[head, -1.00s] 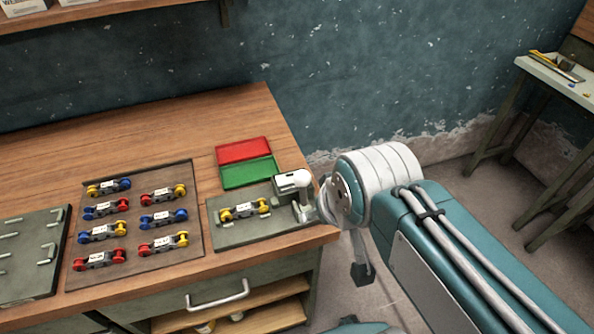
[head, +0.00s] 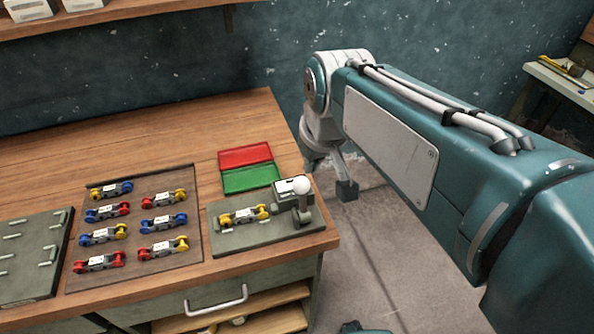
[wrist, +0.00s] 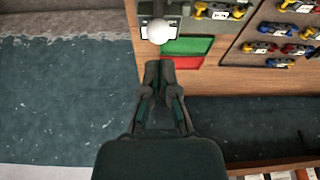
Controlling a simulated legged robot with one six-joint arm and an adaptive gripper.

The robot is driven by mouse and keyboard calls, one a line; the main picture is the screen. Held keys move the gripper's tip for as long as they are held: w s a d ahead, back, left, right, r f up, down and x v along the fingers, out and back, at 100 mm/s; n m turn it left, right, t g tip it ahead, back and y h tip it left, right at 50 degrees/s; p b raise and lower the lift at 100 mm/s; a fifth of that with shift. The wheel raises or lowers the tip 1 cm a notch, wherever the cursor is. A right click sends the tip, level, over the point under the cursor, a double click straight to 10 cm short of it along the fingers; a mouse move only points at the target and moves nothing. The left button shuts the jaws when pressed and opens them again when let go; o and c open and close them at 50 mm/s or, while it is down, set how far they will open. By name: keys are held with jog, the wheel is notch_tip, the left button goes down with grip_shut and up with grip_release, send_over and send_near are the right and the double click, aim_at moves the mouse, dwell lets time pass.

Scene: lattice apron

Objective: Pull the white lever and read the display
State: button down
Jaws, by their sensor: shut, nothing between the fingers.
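The lever with a white ball knob (head: 302,186) stands at the right end of a grey-green fixture plate (head: 225,239) near the bench's right edge. The knob also shows in the wrist view (wrist: 159,31). A small white display (head: 288,184) sits beside the knob; its reading is too small to make out. A part with yellow ends (head: 244,215) lies on the plate. My gripper (wrist: 159,66) is shut and empty in the wrist view, its tips pointing toward the knob and apart from it.
A red tray (head: 245,157) and a green tray (head: 251,178) lie behind the fixture. A dark board (head: 76,275) holds several parts with coloured ends. A grey panel (head: 25,285) is at far left. Floor is free right of the bench.

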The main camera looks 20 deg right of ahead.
aim_at(302, 199)
jog(key=w+f+n+g, duration=0.1)
jog(key=w+g, duration=0.1)
jog(key=w, duration=0.9)
jog(key=shift+a+f, duration=0.15)
jog(key=shift+a, duration=0.1)
jog(key=shift+a+f, duration=0.1)
jog(key=f, duration=0.6)
jog(key=w+f, duration=0.1)
jog(key=f, duration=0.3)
jog(key=shift+w+a, duration=0.1)
jog(key=shift+a, duration=0.2)
jog(key=shift+s+d+r, duration=0.1)
jog(key=shift+s+r, duration=0.1)
jog(key=shift+s, duration=0.35)
jog(key=shift+s+d+r, duration=0.1)
jog(key=shift+s+r, duration=0.05)
jog(key=shift+s, duration=0.35)
jog(key=shift+s+d+r, duration=0.15)
jog(key=shift+s+d, duration=0.05)
jog(key=shift+s, duration=0.65)
